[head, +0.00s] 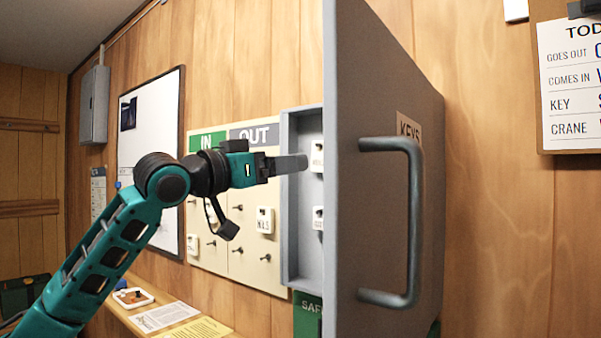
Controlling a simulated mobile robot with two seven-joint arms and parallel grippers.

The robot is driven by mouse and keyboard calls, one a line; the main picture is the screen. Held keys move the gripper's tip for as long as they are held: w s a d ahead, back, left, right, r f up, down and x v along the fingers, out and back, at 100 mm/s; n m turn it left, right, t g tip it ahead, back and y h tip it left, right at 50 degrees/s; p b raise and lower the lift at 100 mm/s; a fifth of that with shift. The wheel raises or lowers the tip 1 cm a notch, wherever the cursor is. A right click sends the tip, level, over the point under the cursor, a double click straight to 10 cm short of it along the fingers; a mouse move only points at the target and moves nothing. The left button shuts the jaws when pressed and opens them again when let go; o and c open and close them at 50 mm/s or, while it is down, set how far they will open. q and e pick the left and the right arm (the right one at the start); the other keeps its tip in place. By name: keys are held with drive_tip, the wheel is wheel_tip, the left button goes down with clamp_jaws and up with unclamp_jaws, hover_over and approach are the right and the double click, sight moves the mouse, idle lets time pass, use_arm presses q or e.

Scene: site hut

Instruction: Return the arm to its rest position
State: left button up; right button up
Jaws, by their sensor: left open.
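My left arm comes in from the lower left, teal and black. Its gripper (290,165) is open by the near side of the open grey key cabinet (304,280), its fingers overlapping the cabinet's left edge in the picture. I see nothing held between the fingers. White tags hang inside the cabinet, one (316,156) just right of the fingertips and another (318,217) below. The cabinet door (385,110) stands open toward me, with a grey handle (414,220), and hides the cabinet's right part. My right gripper is not in view.
An IN/OUT board (258,245) with pegs and tags is behind my gripper. A whiteboard (155,120) hangs further left. A narrow wooden shelf (250,323) below holds papers (165,316) and a small tray (133,298). A notice board (545,100) hangs at right.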

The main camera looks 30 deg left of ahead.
use_arm(q)
drive_tip(key=s+d+f+g+y, duration=0.1)
drive_tip(key=s+d+f+g, duration=0.2)
drive_tip(key=f, duration=1.1)
drive_tip(key=d+f+g, duration=0.3)
drive_tip(key=d+f, duration=0.2)
drive_tip(key=f, duration=0.9)
drive_tip(key=s+d+f+g+y, duration=0.1)
drive_tip(key=s+d+f+g, duration=0.15)
drive_tip(key=f, duration=1.25)
drive_tip(key=s+d+f+g+y, duration=0.1)
drive_tip(key=s+d+f+g, duration=0.25)
drive_tip(key=s+f, duration=0.6)
drive_tip(key=s+d+f+g+y, duration=0.15)
drive_tip(key=s+f+g, duration=0.35)
drive_tip(key=s, duration=0.7)
drive_tip(key=w+d+f+t+h+p, duration=0.1)
drive_tip(key=w+d+f+t+h, duration=0.1)
drive_tip(key=w+f+t, duration=0.5)
drive_tip(key=shift+w+d+t+p, duration=0.35)
drive_tip(key=shift+d+t+p, duration=0.05)
drive_tip(key=shift+d+t, duration=0.45)
